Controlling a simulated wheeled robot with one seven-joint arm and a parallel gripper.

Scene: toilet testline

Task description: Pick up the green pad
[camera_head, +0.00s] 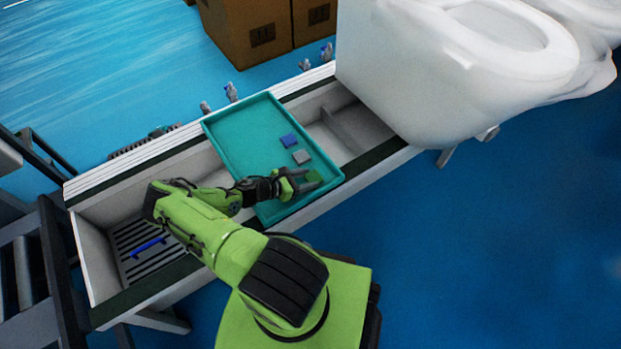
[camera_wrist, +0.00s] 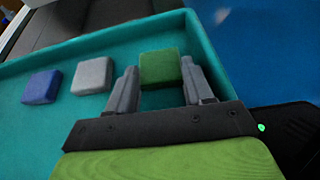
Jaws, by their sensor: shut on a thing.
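The green pad (camera_wrist: 159,67) is a small block with rounded edges, between the two fingers of my gripper (camera_wrist: 160,78) in the wrist view. My gripper is shut on it. In the head view, my gripper (camera_head: 308,181) is over the near right end of the teal tray (camera_head: 240,160), and the green pad (camera_head: 314,176) shows small between the fingers. I cannot tell whether the pad still touches the tray floor.
In the tray lie a grey pad (camera_head: 302,157) and a blue pad (camera_head: 289,141), left of my gripper in the wrist view. The tray rests across a conveyor trough. A white toilet (camera_head: 450,70) stands at right. Brown boxes (camera_head: 250,30) stand behind.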

